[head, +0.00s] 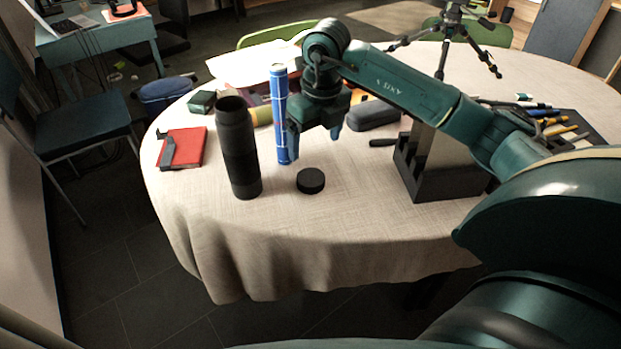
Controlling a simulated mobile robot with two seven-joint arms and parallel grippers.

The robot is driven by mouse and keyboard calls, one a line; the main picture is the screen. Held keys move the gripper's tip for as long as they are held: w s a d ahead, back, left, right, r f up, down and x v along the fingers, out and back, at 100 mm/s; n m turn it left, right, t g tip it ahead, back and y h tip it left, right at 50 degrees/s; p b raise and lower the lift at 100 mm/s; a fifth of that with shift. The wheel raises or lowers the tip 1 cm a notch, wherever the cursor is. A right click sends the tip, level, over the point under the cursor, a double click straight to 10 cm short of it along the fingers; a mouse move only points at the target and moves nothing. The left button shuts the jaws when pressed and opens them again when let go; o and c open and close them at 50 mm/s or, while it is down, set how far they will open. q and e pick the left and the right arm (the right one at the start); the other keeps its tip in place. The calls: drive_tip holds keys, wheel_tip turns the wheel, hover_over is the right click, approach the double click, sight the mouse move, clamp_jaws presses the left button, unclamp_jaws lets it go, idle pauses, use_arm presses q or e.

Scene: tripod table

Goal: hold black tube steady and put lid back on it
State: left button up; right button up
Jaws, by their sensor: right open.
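The black tube (240,150) stands upright near the left front of the round table, its top end open. The round black lid (311,181) lies flat on the tablecloth to the right of the tube's foot, apart from it. My right gripper (315,140) comes in from the right and hangs above and behind the lid, fingers pointing down. It is open, with nothing visible between its fingers. It partly overlaps the blue tube in the picture; I cannot tell whether they touch. My left gripper is not in view.
A tall blue tube (279,115) stands behind the lid. A red notebook (190,148) lies at left. A dark box-like holder (440,165) stands at right, and a small tripod (447,30) at the back. The cloth (340,225) in front of the lid is clear.

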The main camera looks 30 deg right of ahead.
hover_over(311, 177)
drive_tip(key=f, duration=0.5)
drive_tip(key=shift+s+f, duration=0.35)
drive_tip(key=shift+f, duration=0.1)
drive_tip(key=f, duration=0.5)
drive_tip(key=shift+w+b, duration=0.25)
drive_tip(key=shift+b, duration=0.05)
drive_tip(key=c, duration=1)
drive_tip(key=shift+r, duration=0.1)
drive_tip(key=shift+c, duration=0.2)
wheel_tip(311, 177, up, 18)
drive_tip(key=p, duration=0.1)
